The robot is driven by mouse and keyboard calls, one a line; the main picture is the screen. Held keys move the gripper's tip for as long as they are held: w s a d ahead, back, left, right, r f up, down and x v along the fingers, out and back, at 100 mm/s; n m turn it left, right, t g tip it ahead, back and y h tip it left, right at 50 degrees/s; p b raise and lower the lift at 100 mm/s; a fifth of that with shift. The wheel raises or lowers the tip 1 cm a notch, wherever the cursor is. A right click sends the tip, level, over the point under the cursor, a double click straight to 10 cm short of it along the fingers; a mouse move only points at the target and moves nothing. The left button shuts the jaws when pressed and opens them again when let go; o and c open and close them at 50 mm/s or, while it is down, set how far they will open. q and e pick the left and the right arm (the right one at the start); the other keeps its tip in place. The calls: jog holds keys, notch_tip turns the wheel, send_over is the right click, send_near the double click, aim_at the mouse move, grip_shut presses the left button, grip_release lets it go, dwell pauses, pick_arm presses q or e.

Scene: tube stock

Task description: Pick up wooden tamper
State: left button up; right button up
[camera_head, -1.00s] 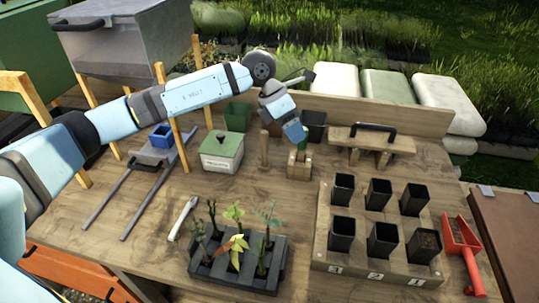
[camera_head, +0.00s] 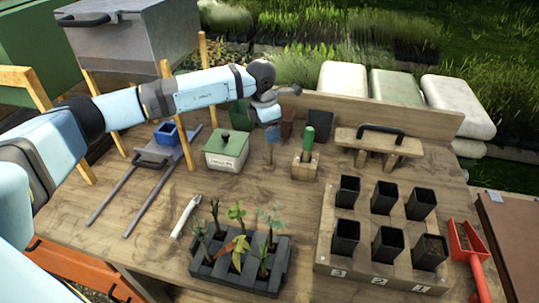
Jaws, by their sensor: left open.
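A slim upright wooden piece, which looks like the wooden tamper (camera_head: 269,155), stands on the workbench just right of the green-lidded box. My left gripper (camera_head: 271,134) is open and points down at its upper end, covering part of it. I cannot tell whether the fingers are around it or in front of it. A green-handled tool (camera_head: 308,138) stands upright in a small wooden block (camera_head: 304,168) right of the gripper. My right gripper is not in view.
A green-lidded box (camera_head: 226,160) is close on the left. Dark pots (camera_head: 320,127) stand behind. A black-handled board (camera_head: 350,138) is at the right. A seedling tray (camera_head: 283,265) and a holder with several black pots (camera_head: 322,240) are in front. The bench between them is clear.

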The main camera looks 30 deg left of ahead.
aim_at(269, 150)
pick_arm(q)
jog(key=f, duration=0.4)
jog(key=shift+w+d+f+p, duration=0.2)
jog(key=shift+f+p, duration=0.15)
jog(key=shift+p, duration=0.05)
grip_shut()
jog(key=shift+r, duration=0.1)
